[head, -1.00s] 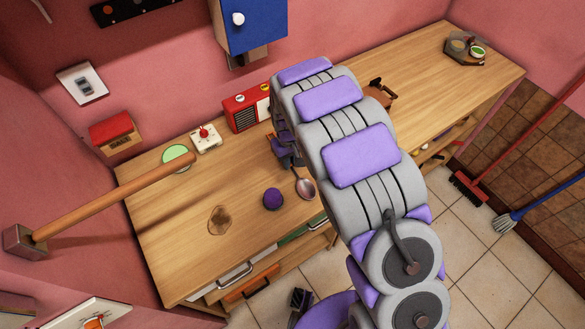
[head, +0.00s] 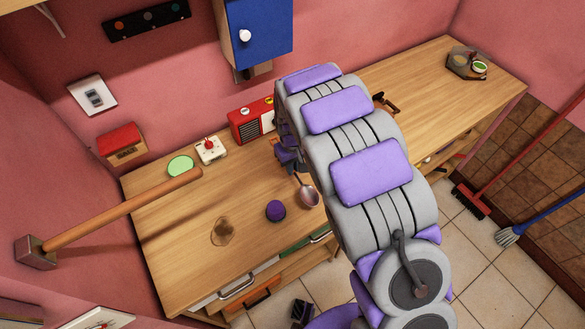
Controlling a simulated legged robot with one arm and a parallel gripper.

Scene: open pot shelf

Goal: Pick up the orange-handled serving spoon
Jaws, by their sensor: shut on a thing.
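The serving spoon's metal bowl (head: 308,196) shows just right of the dark purple ball, near the front edge of the wooden counter (head: 185,265). Its handle runs up to my gripper (head: 290,156) and is mostly hidden there, so its orange colour is not clear. My gripper is small in view, partly covered by my grey and purple arm, and shut on the spoon. I cannot tell whether the spoon is clear of the counter.
A red radio (head: 250,121), white switch box (head: 211,150) and green disc (head: 180,166) stand behind. A wooden pole (head: 125,210) crosses the left. A blue cabinet (head: 262,40) hangs above.

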